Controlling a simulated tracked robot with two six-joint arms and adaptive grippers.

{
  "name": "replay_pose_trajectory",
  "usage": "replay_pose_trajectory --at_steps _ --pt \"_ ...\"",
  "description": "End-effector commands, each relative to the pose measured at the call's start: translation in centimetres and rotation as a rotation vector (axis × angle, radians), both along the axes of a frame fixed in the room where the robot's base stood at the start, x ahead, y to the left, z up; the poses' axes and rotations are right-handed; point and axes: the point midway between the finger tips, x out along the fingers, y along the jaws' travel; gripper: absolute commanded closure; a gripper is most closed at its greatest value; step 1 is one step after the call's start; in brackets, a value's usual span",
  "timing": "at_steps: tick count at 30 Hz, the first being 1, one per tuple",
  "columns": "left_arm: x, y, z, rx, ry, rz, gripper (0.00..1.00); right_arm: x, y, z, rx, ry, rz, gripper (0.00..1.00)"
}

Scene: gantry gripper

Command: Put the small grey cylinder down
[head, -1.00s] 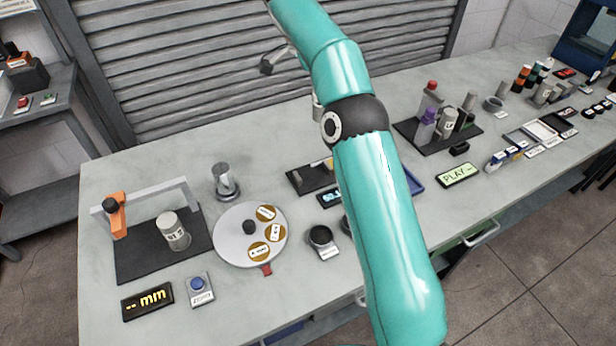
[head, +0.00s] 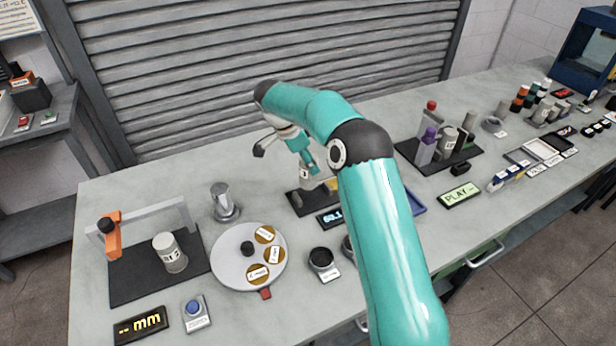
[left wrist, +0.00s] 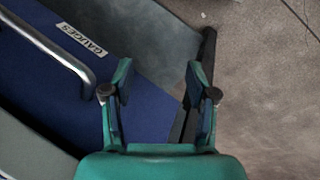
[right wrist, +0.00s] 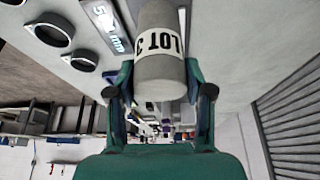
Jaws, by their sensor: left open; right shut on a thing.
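A small grey cylinder (right wrist: 158,75) with a white "LOT 3" band is between the fingers of my right gripper (right wrist: 160,95) in the right wrist view. My right gripper (head: 307,165) is shut on it and also shows in the head view, pointing down over a dark pad (head: 297,204) at mid-table. The held cylinder (head: 306,175) is partly hidden there. I cannot tell whether it touches the pad. My left gripper (left wrist: 160,95) is open and empty in the left wrist view, above a blue surface labelled "GAUGES" and the floor.
Left of the pad are a round grey turntable (head: 226,268), a metal cylinder (head: 223,202) and a black mat (head: 130,284) bearing another labelled cylinder (head: 170,253). A small display (head: 329,218) and a round black-topped piece (head: 321,259) stand in front. More cylinders crowd a right-hand mat (head: 468,155).

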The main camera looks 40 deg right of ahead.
Motion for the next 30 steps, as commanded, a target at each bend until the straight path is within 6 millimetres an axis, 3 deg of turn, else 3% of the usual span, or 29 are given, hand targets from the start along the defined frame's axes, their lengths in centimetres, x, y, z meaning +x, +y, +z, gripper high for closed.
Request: replay_pose_trajectory --at_steps 8,15,27,28,30 --pt "0.0 0.0 0.4 0.000 0.000 0.000 0.42 0.0 -0.1 -2.2 -0.002 0.000 0.001 1.00" --pt "0.0 0.0 0.9 0.000 0.000 0.000 0.42 0.0 -0.1 -5.2 -0.002 0.001 0.000 1.00" --pt "0.0 0.0 0.5 0.000 0.000 0.000 0.42 0.0 -0.1 -5.9 -0.002 -0.003 0.000 1.00" --pt "0.0 0.0 0.5 0.000 0.000 0.000 0.42 0.0 0.0 -6.0 -0.001 0.000 0.000 0.47" --pt "0.0 0.0 0.6 0.000 0.000 0.000 0.42 0.0 0.0 -5.9 -0.001 0.000 0.000 0.35"
